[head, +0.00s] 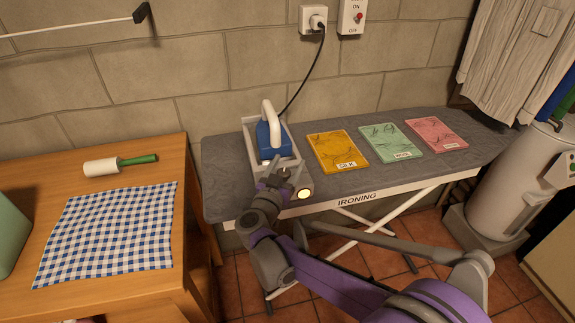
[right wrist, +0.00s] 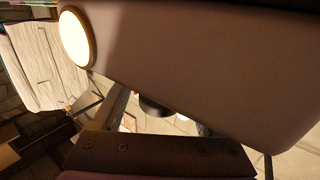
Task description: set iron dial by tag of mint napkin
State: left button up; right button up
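The mint napkin (head: 391,142) lies flat on the ironing board, between a yellow napkin (head: 338,151) and a pink one (head: 436,134). Its tag (head: 404,156) is too small to read surely; it looks like WOOL. The blue iron (head: 270,140) with a white handle stands in a grey stand (head: 250,150) at the board's left end. My right gripper (head: 287,176) is at the stand's front and hides part of it. In the right wrist view its fingers are apart, with a dark round knob (right wrist: 155,106) between them, perhaps the dial. My left gripper is not in view.
A round lamp (head: 306,194) glows on the stand's front. The iron's cord rises to a wall socket (head: 313,18) beside a switch (head: 352,16). A wooden table (head: 150,155) with a checked cloth (head: 110,230) and a green-handled roller (head: 105,166) stands left. A white tank (head: 515,190) stands right.

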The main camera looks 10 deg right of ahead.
jog(key=v, duration=1.1)
jog(key=shift+w, duration=0.1)
